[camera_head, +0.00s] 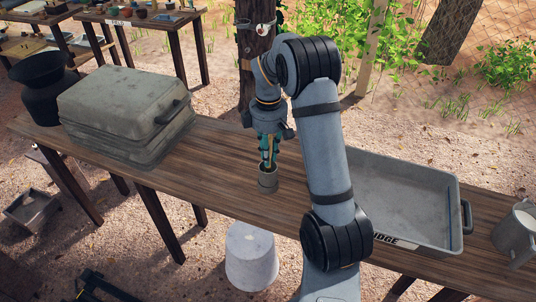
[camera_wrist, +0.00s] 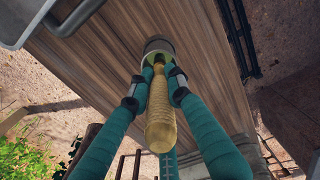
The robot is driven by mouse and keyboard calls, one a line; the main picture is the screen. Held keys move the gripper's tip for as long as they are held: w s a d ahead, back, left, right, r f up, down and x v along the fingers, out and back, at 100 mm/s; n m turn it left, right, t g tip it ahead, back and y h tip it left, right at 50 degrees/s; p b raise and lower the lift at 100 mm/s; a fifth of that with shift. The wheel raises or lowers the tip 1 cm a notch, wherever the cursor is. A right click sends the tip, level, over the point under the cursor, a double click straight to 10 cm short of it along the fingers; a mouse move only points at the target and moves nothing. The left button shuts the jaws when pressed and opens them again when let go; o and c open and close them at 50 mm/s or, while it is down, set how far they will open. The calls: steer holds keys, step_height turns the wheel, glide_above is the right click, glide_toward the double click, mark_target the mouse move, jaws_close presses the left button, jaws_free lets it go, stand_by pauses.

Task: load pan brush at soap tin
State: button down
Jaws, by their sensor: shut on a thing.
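In the wrist view my gripper (camera_wrist: 157,85) is shut on the yellow handle of the pan brush (camera_wrist: 161,115).
A lidded grey roaster (camera_head: 130,112) stands left on the wooden table (camera_head: 222,165). A shallow metal pan (camera_head: 405,200) lies right of the arm, with a metal mug (camera_head: 517,230) at the far right. An upturned pale bucket (camera_head: 251,255) stands below the front edge.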

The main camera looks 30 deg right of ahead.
steer(key=shift+r+p, duration=2.35)
steer(key=shift+r, duration=0.6)
